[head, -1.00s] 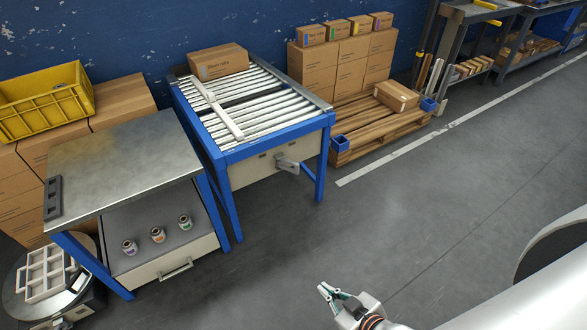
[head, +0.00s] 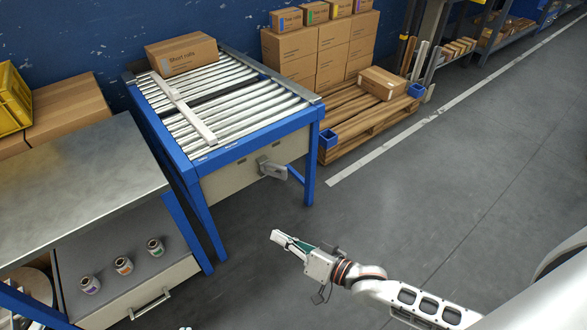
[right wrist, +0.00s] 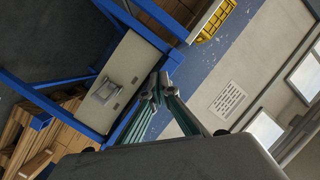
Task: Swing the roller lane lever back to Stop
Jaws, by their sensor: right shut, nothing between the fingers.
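The roller lane (head: 228,152) is a blue-framed table with metal rollers. On its cream front panel sits a grey lever (head: 272,168), its arm pointing to the lower right. In the right wrist view, a grey fitting on a cream panel (right wrist: 103,91), which looks like this lever, lies left of the fingertips. My right gripper (head: 279,238) is shut and empty. It is in front of and below the lever, clearly apart from it. Its fingertips also meet in the right wrist view (right wrist: 158,88). Any Stop marking is too small to read.
A carton (head: 182,54) and a pale bar (head: 183,108) rest on the rollers. A wooden pallet (head: 372,125) with boxes stands right. The floor in front of the lane is clear.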

